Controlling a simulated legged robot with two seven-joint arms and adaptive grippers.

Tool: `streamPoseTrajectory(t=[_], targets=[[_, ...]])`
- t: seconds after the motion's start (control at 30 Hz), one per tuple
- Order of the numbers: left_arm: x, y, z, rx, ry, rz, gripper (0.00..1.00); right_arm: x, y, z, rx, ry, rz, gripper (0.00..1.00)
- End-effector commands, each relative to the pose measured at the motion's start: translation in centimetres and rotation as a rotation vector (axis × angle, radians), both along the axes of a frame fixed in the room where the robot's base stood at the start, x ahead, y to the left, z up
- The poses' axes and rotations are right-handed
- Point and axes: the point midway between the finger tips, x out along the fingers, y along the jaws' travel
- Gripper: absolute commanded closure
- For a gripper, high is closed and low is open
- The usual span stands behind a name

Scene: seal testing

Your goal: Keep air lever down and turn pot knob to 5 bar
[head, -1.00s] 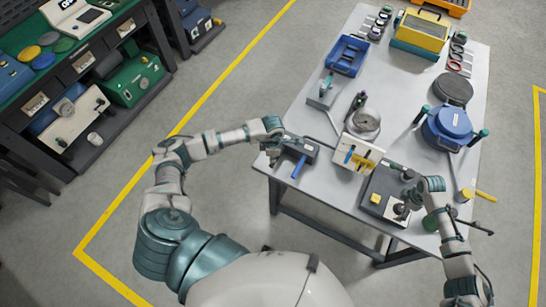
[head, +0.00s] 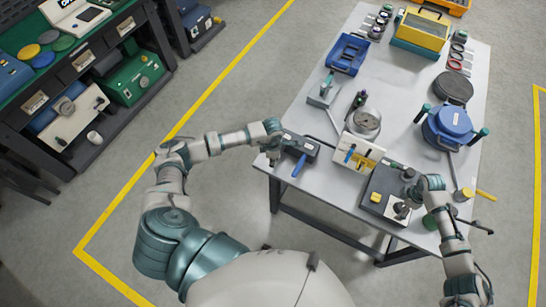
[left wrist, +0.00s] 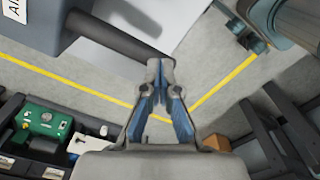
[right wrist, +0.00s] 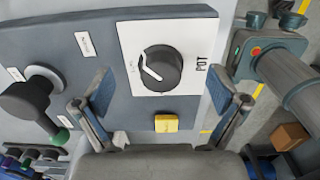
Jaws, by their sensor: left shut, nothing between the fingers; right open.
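The pot knob (right wrist: 160,68) is a black dial with a white pointer mark on a white plate labelled POT (right wrist: 200,75). It also shows on the dark control box in the head view (head: 402,210). My right gripper (right wrist: 160,100) is open. Its fingers sit apart on either side, below the knob in the right wrist view, with no contact visible. The air box (left wrist: 30,25) carries a dark lever rod (left wrist: 122,38). My left gripper (left wrist: 160,68) is shut and empty, its tips by the rod's end; whether they touch is unclear. The pointer's bar value is not readable.
On the control box are a yellow button (right wrist: 166,123) and a black-handled lever (right wrist: 28,100). A round gauge (head: 364,122) stands behind a white-and-yellow fixture (head: 357,153). A blue pot (head: 450,127) stands at the table's right. Floor left of the table is clear.

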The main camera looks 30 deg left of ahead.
Motion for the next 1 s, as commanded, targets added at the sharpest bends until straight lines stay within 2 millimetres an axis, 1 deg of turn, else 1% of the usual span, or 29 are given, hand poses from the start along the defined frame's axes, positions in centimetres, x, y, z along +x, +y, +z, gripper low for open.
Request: streamPoseTrajectory(t=[0.43,1.0], targets=[[-0.1,-0.1,-2.4,-0.002,0.003,0.0,1.0,0.0,0.0,0.0,0.0,0.0,0.0,0.03],[-0.1,0.0,-2.7,0.0,0.004,-0.001,1.0,0.0,0.0,0.0,0.0,0.0,0.0,0.03]])
